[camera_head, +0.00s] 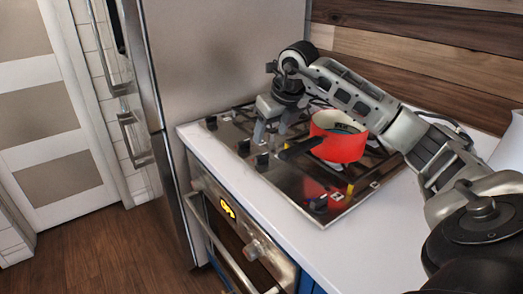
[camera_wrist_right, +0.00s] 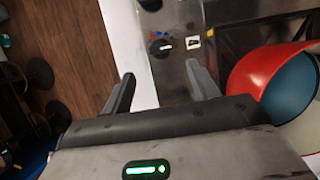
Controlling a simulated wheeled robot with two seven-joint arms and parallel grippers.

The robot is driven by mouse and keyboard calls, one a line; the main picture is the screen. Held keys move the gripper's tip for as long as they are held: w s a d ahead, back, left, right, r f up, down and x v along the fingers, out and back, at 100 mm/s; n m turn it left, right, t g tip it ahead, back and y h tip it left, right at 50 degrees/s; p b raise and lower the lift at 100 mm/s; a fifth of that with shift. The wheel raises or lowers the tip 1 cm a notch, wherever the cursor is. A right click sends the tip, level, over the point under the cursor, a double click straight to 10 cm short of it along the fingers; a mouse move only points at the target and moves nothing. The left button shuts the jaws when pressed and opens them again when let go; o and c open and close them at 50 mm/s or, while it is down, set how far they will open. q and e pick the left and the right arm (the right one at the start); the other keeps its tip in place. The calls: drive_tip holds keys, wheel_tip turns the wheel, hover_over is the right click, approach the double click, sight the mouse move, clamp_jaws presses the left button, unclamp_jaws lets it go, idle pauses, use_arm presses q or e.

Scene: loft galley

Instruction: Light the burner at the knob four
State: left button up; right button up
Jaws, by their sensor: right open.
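The steel cooktop (camera_head: 290,184) has a row of dark knobs along its front edge. In the head view they are a far knob (camera_head: 211,123), two middle knobs (camera_head: 244,147) (camera_head: 262,162) and a near knob (camera_head: 319,204) beside coloured marks. No number is readable, and I see no flame. My right gripper (camera_head: 265,132) is open and empty above the middle knobs, pointing down. In the right wrist view, its fingers (camera_wrist_right: 163,84) are spread, and a dark knob (camera_wrist_right: 160,46) with a pale pointer lies beyond their gap, apart from them. My left gripper is out of view.
A red pot (camera_head: 340,146) with a dark handle stands on the cooktop, close to my right arm. An oven (camera_head: 235,240) with a lit display is below. A steel fridge (camera_head: 220,55) borders the far end. The white counter front strip (camera_head: 290,235) is clear.

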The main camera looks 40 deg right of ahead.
sight(262, 155)
drive_tip(key=p+x, duration=0.1)
drive_tip(key=x, duration=0.8)
drive_tip(key=shift+w, duration=0.1)
drive_tip(key=c, duration=1)
